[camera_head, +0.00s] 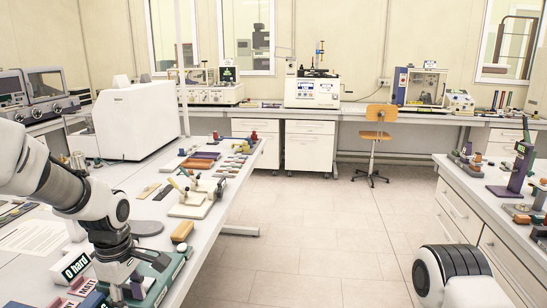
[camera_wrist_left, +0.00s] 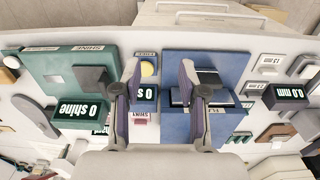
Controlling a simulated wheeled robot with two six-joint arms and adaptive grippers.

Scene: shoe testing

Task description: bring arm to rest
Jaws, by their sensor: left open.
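My left arm (camera_head: 60,185) comes in from the left and reaches down over the near end of the left bench. My left gripper (camera_head: 128,287) points down there; its tips are partly cut off by the bottom edge. In the left wrist view its two fingers (camera_wrist_left: 158,82) are spread apart with nothing held between them. A dark block marked "0 s" (camera_wrist_left: 146,94) shows below, between the fingers, beside a blue tray (camera_wrist_left: 210,125). My right gripper is out of view.
The left bench (camera_head: 140,178) is crowded with blocks, including a "0 hard" block (camera_head: 75,266), a fixture (camera_head: 195,197) and a white machine (camera_head: 130,120). A right-hand bench (camera_head: 455,185) carries more small items. The floor (camera_head: 310,220) between the benches is clear up to a wooden chair (camera_head: 376,135).

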